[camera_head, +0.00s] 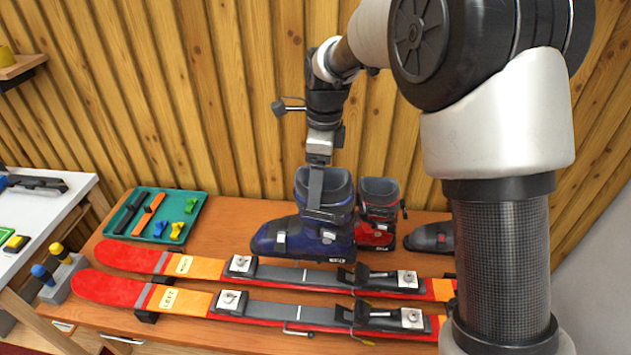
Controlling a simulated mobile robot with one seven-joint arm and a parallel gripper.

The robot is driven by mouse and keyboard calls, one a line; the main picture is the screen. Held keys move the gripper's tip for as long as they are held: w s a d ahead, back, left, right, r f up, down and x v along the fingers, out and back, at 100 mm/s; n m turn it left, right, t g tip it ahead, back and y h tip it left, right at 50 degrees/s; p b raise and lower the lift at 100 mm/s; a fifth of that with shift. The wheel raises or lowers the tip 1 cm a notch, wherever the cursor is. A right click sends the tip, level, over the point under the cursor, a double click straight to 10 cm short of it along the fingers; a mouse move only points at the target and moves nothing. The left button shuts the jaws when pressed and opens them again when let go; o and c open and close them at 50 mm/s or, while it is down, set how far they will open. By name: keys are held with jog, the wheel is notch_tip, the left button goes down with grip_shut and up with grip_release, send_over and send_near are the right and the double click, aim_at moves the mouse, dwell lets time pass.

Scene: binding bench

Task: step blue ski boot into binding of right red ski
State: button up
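The blue ski boot (285,238) stands upright on the bench, toe to the left, behind the two red skis. My gripper (316,203) points down at the boot's cuff, with one finger in front of it. The other finger is hidden, so I cannot tell if it is shut on the boot. The rear red ski (125,256) and the front red ski (108,289) lie side by side. The front label looks like "LEFT"; the rear label is too small to read. The rear ski's binding has a toe piece (241,265) and a heel piece (405,280), with nothing between them.
A red boot (375,235) stands just right of the blue boot. A dark grey boot (428,238) is partly hidden by my arm. A green tray (143,238) with tools and small parts sits at the back left. A side table (72,210) stands farther left.

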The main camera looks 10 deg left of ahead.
aim_at(317, 218)
notch_tip(317, 218, down, 8)
jog(key=b, duration=0.5)
jog(key=shift+f, duration=0.2)
jog(key=shift+f+b, duration=0.75)
jog(key=shift+f, duration=0.35)
dwell(1.2)
jog(key=shift+f, duration=0.5)
jog(key=o, duration=2.1)
jog(key=shift+o, duration=0.3)
